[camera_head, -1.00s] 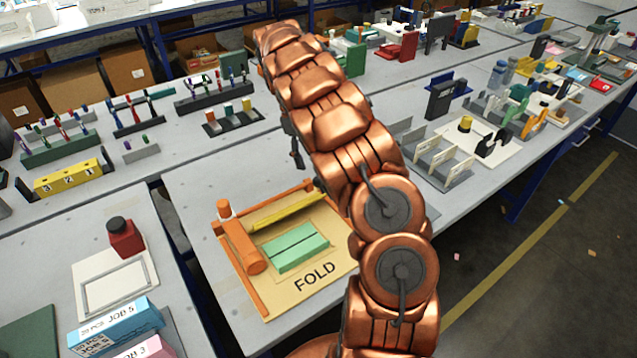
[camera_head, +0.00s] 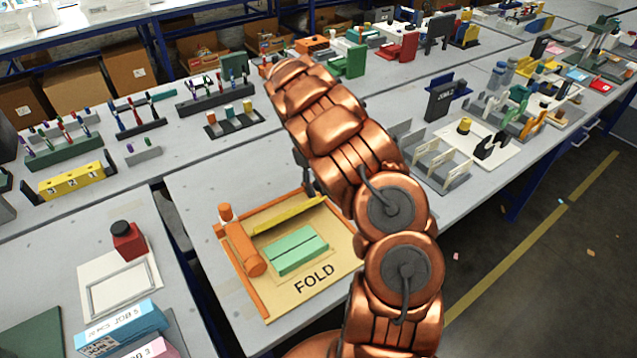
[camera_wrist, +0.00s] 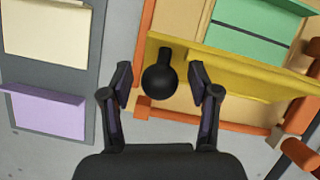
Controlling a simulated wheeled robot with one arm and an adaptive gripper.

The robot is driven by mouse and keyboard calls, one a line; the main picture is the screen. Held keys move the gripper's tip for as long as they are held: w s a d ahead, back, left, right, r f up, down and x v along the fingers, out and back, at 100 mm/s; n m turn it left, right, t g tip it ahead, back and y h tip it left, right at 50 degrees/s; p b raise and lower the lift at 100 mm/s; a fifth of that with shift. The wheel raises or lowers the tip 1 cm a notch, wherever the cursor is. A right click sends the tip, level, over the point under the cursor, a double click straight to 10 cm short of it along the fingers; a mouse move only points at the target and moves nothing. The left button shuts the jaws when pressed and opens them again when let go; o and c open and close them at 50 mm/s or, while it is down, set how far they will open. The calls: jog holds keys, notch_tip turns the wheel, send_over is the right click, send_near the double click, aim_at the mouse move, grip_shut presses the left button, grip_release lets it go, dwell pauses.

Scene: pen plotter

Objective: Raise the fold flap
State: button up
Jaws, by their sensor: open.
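The yellow fold flap (camera_head: 288,215) lies along the far side of the fold board (camera_head: 335,270), beside a green folded sheet (camera_head: 297,251). In the wrist view the flap (camera_wrist: 250,75) runs to the right, with a black round knob (camera_wrist: 160,78) at its left end. My gripper (camera_wrist: 161,84) is open, with one finger on each side of the knob and a visible gap on both sides. In the head view my copper arm hides most of the gripper and the knob.
An orange roller (camera_head: 241,248) stands at the board's left side, and orange rails edge the board. In the wrist view a purple piece (camera_wrist: 48,112) and a cream piece (camera_wrist: 45,28) lie on a grey holder to the left. Bare table lies left of the board.

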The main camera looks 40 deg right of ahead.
jog(key=shift+c, duration=0.3)
grip_shut()
dwell(0.3)
